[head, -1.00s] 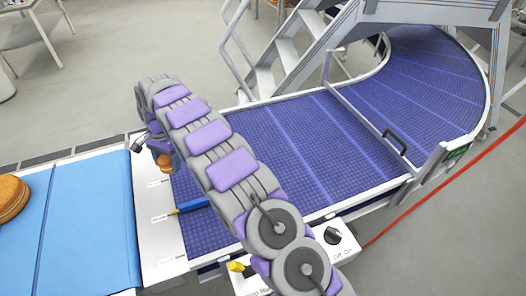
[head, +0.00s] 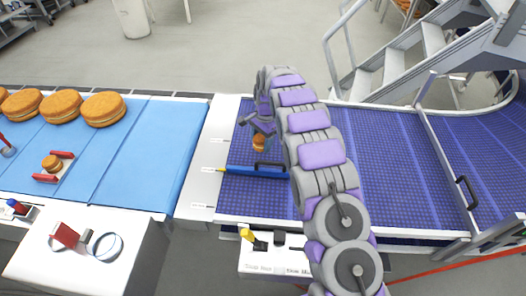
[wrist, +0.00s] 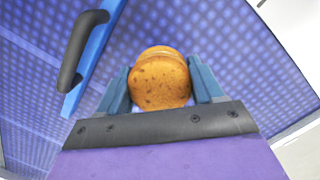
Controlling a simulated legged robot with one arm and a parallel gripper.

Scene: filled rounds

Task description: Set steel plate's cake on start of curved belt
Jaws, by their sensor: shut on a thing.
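My gripper (head: 262,130) is shut on a small round golden-brown cake (wrist: 160,82), held between its two blue fingers. In the head view the cake (head: 259,143) is over the left end of the blue-purple curved belt (head: 390,150), just behind a blue bar with a black handle. I cannot tell whether the cake touches the belt. The belt runs right and bends away at the far right.
The blue bar (head: 255,171) lies across the belt's start, and its black handle shows close by in the wrist view (wrist: 80,50). Large round cakes (head: 103,109) line the blue surface (head: 145,150) at left. A control box (head: 270,258) stands in front. Metal stairs (head: 395,60) stand behind.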

